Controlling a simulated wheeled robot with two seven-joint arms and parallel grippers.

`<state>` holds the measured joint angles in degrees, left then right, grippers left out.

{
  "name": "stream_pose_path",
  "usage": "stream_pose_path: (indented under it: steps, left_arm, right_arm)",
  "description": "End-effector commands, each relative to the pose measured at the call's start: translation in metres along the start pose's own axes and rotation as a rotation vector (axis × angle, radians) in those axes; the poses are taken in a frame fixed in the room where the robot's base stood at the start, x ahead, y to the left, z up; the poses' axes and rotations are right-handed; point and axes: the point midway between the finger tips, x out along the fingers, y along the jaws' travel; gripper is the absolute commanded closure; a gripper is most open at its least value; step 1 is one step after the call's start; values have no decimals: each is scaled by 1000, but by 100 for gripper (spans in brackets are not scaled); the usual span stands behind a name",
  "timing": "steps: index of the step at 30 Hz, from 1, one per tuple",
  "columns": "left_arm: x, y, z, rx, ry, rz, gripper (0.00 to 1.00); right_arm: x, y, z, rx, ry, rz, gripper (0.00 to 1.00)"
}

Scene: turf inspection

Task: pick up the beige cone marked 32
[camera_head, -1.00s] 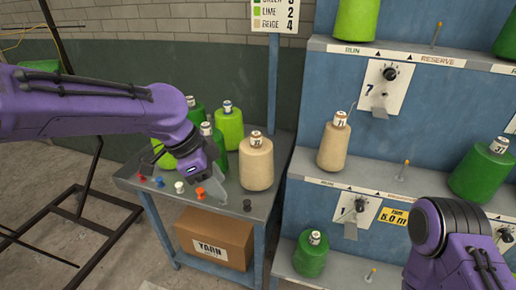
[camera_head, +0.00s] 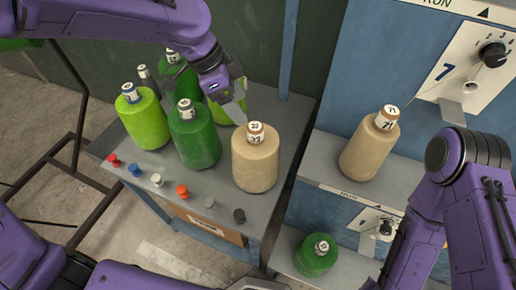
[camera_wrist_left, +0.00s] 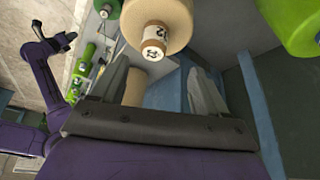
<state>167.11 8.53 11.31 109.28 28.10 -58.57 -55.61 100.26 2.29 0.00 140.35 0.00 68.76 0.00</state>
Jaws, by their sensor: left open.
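The beige cone marked 32 (camera_head: 255,165) stands upright at the right end of the grey bench. Its numbered top also shows, inverted, in the left wrist view (camera_wrist_left: 160,22). My left gripper (camera_head: 238,100) is open and empty, just behind and left of the cone's top. In the left wrist view its two grey fingers (camera_wrist_left: 158,68) are spread, with the cone's tip near the gap between them and apart from both. A second beige cone, marked 71 (camera_head: 368,150), stands on the blue shelf. My right arm is at the right; a small dark end of it (camera_wrist_left: 66,41) shows unclearly in the left wrist view.
A dark green cone (camera_head: 194,138) stands close left of the beige one; lime cones (camera_head: 143,120) and another green one crowd the bench behind. Small coloured pegs line the front edge. The blue shelf unit (camera_head: 310,165) rises right of the bench.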

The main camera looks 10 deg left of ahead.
Motion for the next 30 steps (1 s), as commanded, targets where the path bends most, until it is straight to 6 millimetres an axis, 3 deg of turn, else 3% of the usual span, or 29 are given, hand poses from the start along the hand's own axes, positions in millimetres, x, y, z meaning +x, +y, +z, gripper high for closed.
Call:
stream_pose_path:
  steps: [3,10,15,24,26,30]
  left_arm:
    - [24,1,0,0,-5,3,25]
    - [52,2,-3,0,-5,3,25]
    - [83,2,-7,0,-4,3,25]
    - [94,2,-7,1,-2,-1,25]
    - [94,2,-7,1,-2,-1,42]
    - [93,2,-7,1,-2,-1,87]
  right_arm:
    - [-2,0,0,0,-1,0,100]
    - [-8,1,-3,0,-1,0,100]
    - [-14,1,-6,0,0,0,100]
    - [-14,1,-6,0,0,0,100]
    - [-14,1,-6,0,-1,0,100]
    - [-14,1,-6,0,-1,0,100]
